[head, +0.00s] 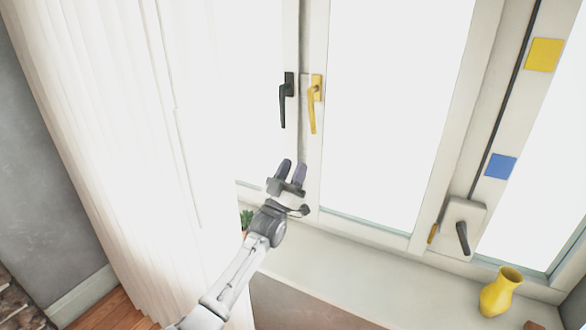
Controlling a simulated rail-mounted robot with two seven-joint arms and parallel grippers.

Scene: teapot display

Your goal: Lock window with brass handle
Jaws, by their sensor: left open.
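The brass handle (313,104) is a yellow lever on the frame of the middle window (390,110). Its lever hangs down from its plate. A black handle (286,100) sits just to its left on the adjoining frame, also pointing down. My left gripper (293,163) is open and empty, its fingers pointing up the picture. In the picture it is below both handles and apart from them. My right gripper is not in view.
A white curtain (110,130) hangs at the left. A yellow vase (500,292) stands on the sill (360,272) at the right, and a green plant (246,218) is partly hidden by my arm. A dark handle (462,238) sits on a white box at the right. Yellow (544,54) and blue (500,166) squares are on the right frame.

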